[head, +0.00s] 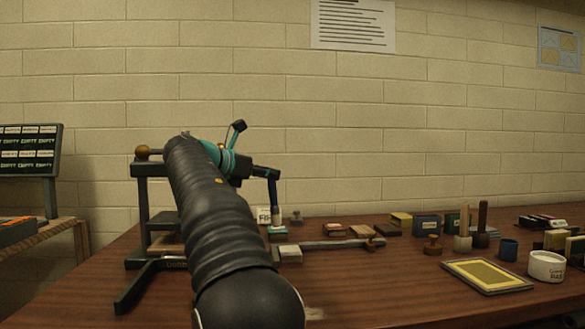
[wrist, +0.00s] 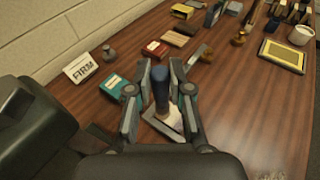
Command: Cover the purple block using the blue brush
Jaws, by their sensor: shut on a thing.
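My gripper (wrist: 161,75) is shut on the blue brush (wrist: 161,92), gripping its upright handle. In the head view the brush (head: 273,191) hangs from my gripper (head: 267,173) over the back left of the table. Its lower end is near a teal block (head: 277,236), and I cannot tell whether it touches anything. A pale-topped block (head: 290,254) lies in front; in the wrist view the pale block (wrist: 172,121) shows below the brush, partly hidden by the fingers. I cannot make out a clearly purple block in either view.
A dark press-like frame (head: 142,215) stands left, partly behind my arm. A FIRM card (wrist: 82,68) stands near the wall. Small blocks, a flat bar (head: 325,244) and a knobbed stamp (head: 432,245) lie right. A yellow framed tray (head: 447,265) and white cup (head: 547,267) stand farther right. The front middle is clear.

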